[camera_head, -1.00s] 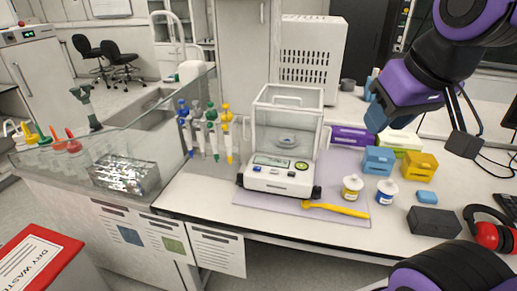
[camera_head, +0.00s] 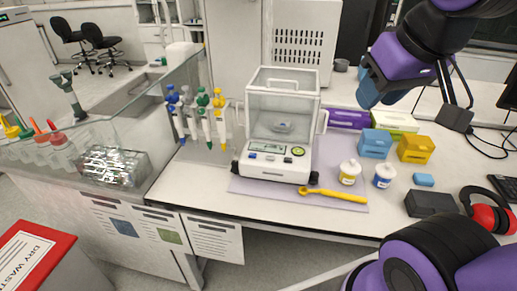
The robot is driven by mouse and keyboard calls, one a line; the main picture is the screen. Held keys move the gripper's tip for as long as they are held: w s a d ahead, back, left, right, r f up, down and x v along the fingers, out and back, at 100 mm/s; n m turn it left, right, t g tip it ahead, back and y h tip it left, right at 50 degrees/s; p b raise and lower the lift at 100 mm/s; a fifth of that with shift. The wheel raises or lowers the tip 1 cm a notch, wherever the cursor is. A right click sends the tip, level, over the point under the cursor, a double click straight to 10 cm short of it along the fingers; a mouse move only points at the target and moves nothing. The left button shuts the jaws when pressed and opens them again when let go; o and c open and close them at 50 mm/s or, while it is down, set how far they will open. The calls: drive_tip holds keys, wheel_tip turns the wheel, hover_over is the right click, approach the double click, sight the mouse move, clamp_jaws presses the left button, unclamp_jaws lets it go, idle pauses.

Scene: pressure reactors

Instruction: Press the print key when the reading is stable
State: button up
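The balance (camera_head: 277,130) stands on a lilac mat (camera_head: 330,160) on the white bench, its glass draft shield closed as far as I can see. A small dish (camera_head: 281,126) sits inside on the pan. The front panel has a small greenish display (camera_head: 266,147), a round green-ringed key (camera_head: 298,151), a blue key (camera_head: 253,156) and other small keys; the reading and labels are too small to make out. My gripper (camera_head: 368,92) is up to the right of the balance, above the bench, apart from everything. Its fingers are seen side-on, so their opening does not show.
A yellow spatula (camera_head: 333,195) lies in front of the balance. Two small jars (camera_head: 349,173), blue and yellow boxes (camera_head: 415,149) and a dark block (camera_head: 431,204) are to the right. Pipettes (camera_head: 203,118) hang on the left beside a glass partition.

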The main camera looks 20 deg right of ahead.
clamp_jaws()
idle(1.6)
